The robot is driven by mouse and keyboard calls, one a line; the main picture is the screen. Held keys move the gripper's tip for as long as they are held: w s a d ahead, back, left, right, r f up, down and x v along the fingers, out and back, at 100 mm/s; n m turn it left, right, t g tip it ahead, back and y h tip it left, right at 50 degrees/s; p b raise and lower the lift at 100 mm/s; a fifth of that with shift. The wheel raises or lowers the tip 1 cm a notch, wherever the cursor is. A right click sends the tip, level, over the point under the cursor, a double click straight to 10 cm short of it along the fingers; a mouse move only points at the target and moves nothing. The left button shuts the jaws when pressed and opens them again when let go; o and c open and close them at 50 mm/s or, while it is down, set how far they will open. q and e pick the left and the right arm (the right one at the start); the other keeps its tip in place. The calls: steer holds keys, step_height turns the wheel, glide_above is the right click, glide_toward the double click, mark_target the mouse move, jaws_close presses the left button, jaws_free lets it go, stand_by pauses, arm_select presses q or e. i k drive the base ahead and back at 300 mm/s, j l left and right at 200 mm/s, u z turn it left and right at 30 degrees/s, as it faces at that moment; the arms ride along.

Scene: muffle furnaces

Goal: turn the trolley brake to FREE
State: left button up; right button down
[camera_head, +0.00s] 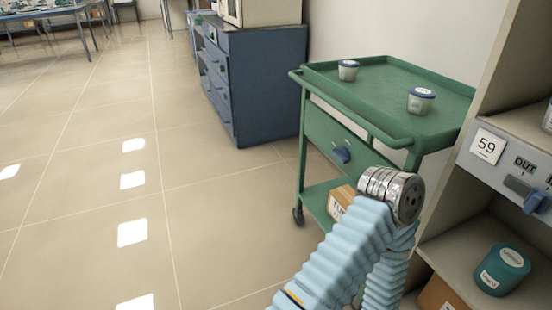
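The green trolley (396,86) stands right of centre against the wall, with a push handle along its near left edge. A blue knob (341,155) sits on the trolley's front panel, with small pale marks beside it that are too small to read. I cannot tell which setting it points to. An arm of mine in a light blue sleeve rises from the bottom to a silver joint in front of the trolley's right part, hiding some of its lower shelf. Neither of my grippers is visible.
Two lidded jars (348,70) (421,100) stand on the trolley top, and a cardboard box (341,201) on its lower shelf. A shelf unit (470,243) at right has a blue switch (537,201) marked OUT and a teal jar (502,269). A blue cabinet (262,85) stands behind. Floor at left is clear.

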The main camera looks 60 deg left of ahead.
mark_target(343, 154)
steer(key=u, duration=1.65)
